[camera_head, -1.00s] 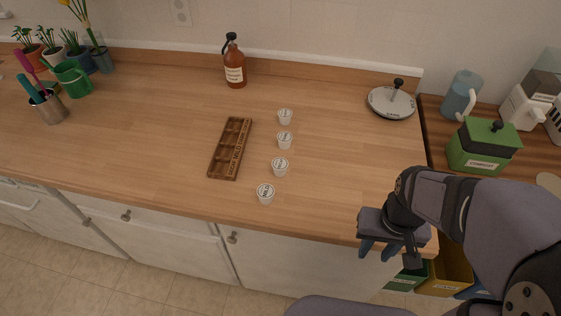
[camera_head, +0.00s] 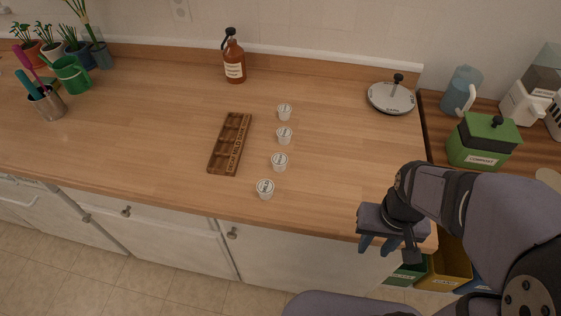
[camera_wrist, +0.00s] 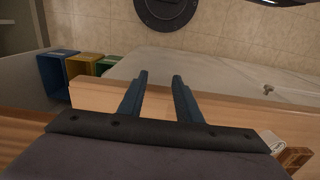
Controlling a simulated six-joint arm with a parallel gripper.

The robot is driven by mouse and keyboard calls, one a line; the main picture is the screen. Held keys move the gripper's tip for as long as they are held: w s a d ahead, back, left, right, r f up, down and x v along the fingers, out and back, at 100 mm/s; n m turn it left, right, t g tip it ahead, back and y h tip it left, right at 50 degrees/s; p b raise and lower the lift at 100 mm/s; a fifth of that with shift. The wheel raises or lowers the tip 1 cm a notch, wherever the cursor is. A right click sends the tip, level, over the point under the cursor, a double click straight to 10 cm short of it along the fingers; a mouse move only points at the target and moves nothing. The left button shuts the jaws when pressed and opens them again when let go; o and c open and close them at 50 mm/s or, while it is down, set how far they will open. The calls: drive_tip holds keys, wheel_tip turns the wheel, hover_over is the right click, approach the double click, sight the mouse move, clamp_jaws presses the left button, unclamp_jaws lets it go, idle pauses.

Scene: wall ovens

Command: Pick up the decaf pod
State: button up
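Several small white pods stand in a row on the wooden counter in the head view: one at the back (camera_head: 284,111), one behind the middle (camera_head: 284,135), one before it (camera_head: 280,161) and one nearest the front edge (camera_head: 265,188). Their lid labels are too small to tell which is decaf. My gripper (camera_head: 378,245) is at the counter's front edge, right of the pods, pointing down. In the wrist view my gripper (camera_wrist: 160,78) has its two fingers apart with nothing between them. A white pod (camera_wrist: 272,141) partly shows at the lower right there.
A wooden sorting tray (camera_head: 216,160) lies left of the pods. A brown bottle (camera_head: 234,66) stands behind, a round lidded dish (camera_head: 391,98) at the back right, a green canister (camera_head: 483,143) further right. The counter between pods and gripper is clear.

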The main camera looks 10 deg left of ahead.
sight(279, 159)
drive_tip(key=o, duration=0.6)
drive_tip(key=shift+o, duration=0.2)
